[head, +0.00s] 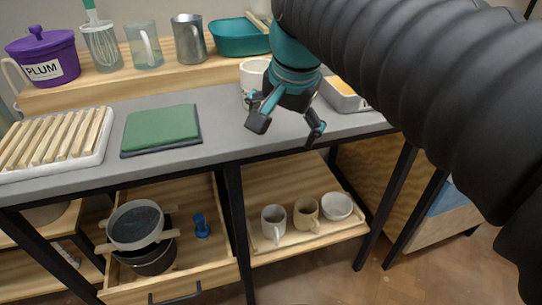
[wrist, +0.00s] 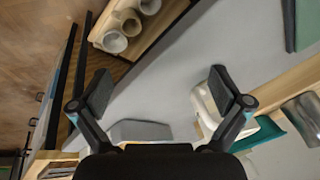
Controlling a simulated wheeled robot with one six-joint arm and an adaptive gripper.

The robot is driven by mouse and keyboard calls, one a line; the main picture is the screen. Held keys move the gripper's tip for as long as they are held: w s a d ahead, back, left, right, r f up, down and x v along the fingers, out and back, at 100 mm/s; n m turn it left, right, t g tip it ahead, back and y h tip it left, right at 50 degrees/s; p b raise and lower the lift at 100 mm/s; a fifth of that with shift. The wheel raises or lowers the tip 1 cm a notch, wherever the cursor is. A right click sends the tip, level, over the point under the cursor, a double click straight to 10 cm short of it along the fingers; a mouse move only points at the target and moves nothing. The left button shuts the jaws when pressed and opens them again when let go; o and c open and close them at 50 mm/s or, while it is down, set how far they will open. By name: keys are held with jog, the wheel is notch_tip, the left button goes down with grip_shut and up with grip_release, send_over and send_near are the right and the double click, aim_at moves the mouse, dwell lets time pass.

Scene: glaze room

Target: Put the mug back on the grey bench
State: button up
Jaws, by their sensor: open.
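A cream-white mug (head: 252,72) stands on the grey bench (head: 225,145), partly hidden behind my gripper (head: 288,128). In the wrist view the white mug (wrist: 205,108) is partly covered by the right finger; I cannot tell whether they touch. My gripper is open, its fingers wide apart over the bench's front part, with nothing between them. Which mug the task means does not show.
On the bench lie a green pad (head: 160,128), a slatted rack (head: 52,143) and a grey box with a yellow top (head: 345,95). A raised wooden shelf behind holds a purple pot (head: 43,57), jugs and a teal bowl (head: 238,38). Bench between pad and gripper is clear.

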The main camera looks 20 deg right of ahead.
jog(key=s+f+n+t, duration=0.1)
jog(key=s+f+n, duration=0.7)
jog(key=f, duration=0.4)
jog(key=shift+s+f+n+t, duration=0.15)
jog(key=shift+f+n+t, duration=0.2)
jog(key=shift+n+t, duration=0.05)
